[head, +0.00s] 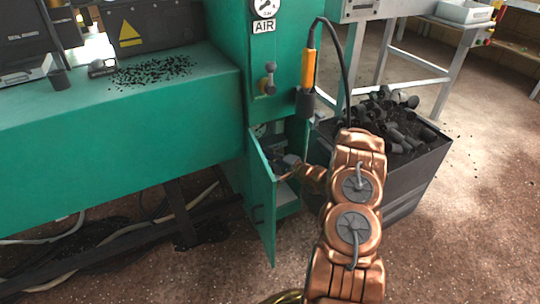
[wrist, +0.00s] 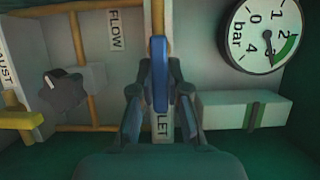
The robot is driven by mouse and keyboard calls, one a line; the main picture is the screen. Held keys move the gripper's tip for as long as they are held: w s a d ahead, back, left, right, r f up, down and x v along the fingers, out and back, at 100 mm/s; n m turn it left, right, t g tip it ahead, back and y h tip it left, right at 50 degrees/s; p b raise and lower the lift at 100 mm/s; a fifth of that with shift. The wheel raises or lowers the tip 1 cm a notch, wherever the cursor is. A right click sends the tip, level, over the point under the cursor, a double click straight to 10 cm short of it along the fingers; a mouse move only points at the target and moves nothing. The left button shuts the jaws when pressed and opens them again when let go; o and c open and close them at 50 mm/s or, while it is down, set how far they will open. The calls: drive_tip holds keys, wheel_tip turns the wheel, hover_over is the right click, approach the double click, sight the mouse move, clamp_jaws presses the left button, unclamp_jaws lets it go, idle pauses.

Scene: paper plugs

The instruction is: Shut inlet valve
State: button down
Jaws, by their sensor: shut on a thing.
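In the wrist view, a blue lever handle (wrist: 159,75) stands upright, in line with a copper pipe above it. A label (wrist: 161,124) below it reads "LET", with its start hidden. My gripper (wrist: 160,93) is shut on the blue handle, one finger on each side. In the head view my gripper (head: 290,161) is inside the open lower compartment of the green cabinet, small and partly hidden by the door and arm. The blue handle cannot be made out there.
A pressure gauge (wrist: 265,35) is at upper right, a dark knob (wrist: 64,92) and yellow handle (wrist: 20,119) at left. The open green door (head: 262,205) stands left of my arm. A dark bin (head: 420,170) of black parts stands close on the right.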

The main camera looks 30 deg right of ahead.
drive_tip(key=shift+r, duration=0.1)
drive_tip(key=n+p, duration=0.1)
drive_tip(key=p, duration=0.2)
drive_tip(key=shift+r+g+h, duration=0.3)
drive_tip(key=shift+r, duration=0.1)
drive_tip(key=n+p, duration=0.2)
drive_tip(key=p, duration=0.1)
drive_tip(key=shift+a+r+g, duration=0.15)
drive_tip(key=shift+r+g, duration=0.15)
drive_tip(key=shift+r, duration=0.05)
drive_tip(key=n+p, duration=0.1)
drive_tip(key=n+g+h+p, duration=0.1)
drive_tip(key=n+p, duration=0.1)
drive_tip(key=n, duration=0.1)
drive_tip(key=shift+w+a+r+h, duration=0.1)
drive_tip(key=shift+a+r+h, duration=0.2)
drive_tip(key=shift+r+h, duration=0.1)
drive_tip(key=n+h, duration=0.1)
drive_tip(key=a+n+g+h, duration=0.1)
drive_tip(key=n, duration=0.1)
drive_tip(key=shift+r+p, duration=0.15)
drive_tip(key=shift+p, duration=0.15)
drive_tip(key=shift+a+n+h+b, duration=0.4)
drive_tip(key=shift+n+h+b, duration=0.25)
drive_tip(key=shift+n, duration=0.45)
drive_tip(key=shift+w+a+r+n+h+b, duration=0.15)
drive_tip(key=shift+n+h+b, duration=0.15)
drive_tip(key=shift+n+h, duration=0.25)
